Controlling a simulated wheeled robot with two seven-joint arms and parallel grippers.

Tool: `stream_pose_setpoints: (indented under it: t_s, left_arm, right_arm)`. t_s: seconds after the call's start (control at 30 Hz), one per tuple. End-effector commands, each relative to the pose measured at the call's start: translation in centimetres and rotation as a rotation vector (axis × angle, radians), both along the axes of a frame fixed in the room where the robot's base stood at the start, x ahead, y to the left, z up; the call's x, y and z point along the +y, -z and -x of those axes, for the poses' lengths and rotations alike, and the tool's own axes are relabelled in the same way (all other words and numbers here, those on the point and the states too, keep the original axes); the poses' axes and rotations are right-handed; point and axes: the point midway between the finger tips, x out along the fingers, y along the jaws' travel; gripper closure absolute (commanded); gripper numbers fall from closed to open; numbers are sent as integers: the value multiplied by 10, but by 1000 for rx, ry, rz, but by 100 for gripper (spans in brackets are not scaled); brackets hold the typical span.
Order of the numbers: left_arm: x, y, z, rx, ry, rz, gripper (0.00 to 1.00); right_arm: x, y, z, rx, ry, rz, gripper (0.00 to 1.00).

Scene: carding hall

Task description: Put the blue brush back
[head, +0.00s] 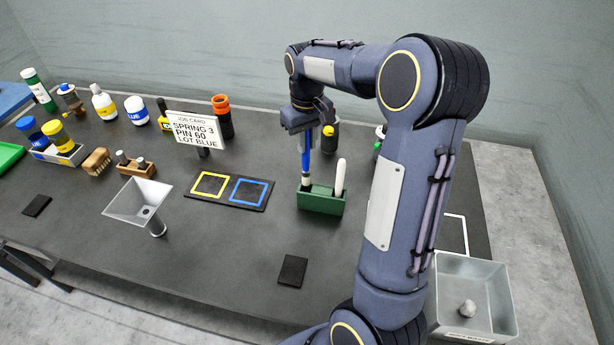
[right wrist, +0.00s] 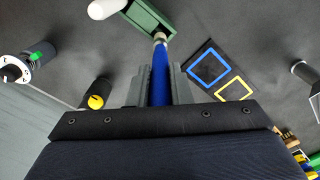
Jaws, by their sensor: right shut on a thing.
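My right gripper (head: 307,128) is shut on the blue brush (head: 306,160) and holds it upright, with its pale ferrule end down. In the right wrist view the blue handle (right wrist: 160,78) lies between the two fingers (right wrist: 158,88). The brush's lower end is at the left part of the green holder (head: 322,204); I cannot tell whether it is inside the slot or just above it. A white-handled brush (head: 340,178) stands in the right part of the holder. The holder also shows in the right wrist view (right wrist: 146,17). My left gripper is not in view.
A dark mat with yellow and blue squares (head: 228,204) lies left of the holder. A funnel (head: 138,200), a job card (head: 195,130) and several bottles stand further left. A dark container with a yellow part (head: 330,135) is behind. A grey bin (head: 480,270) is at the right.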

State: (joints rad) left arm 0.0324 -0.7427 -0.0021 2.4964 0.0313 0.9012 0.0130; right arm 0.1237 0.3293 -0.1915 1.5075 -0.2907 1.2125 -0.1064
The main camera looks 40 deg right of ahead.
Motion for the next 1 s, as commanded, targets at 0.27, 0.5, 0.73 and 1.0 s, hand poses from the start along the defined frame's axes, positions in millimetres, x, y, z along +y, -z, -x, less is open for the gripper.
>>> stream_pose_setpoints:
  t_s: [0.27, 0.5, 0.73, 1.0]
  left_arm:
    - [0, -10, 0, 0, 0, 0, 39]
    - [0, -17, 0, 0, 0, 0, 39]
    - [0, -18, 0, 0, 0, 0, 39]
    - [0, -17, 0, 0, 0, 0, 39]
  right_arm:
    - [0, 44, 1, 3, 1, -1, 100]
    - [0, 73, 1, 5, 1, -2, 100]
    - [0, 85, 1, 0, 1, -1, 100]
    - [0, 86, 1, 0, 1, -1, 73]
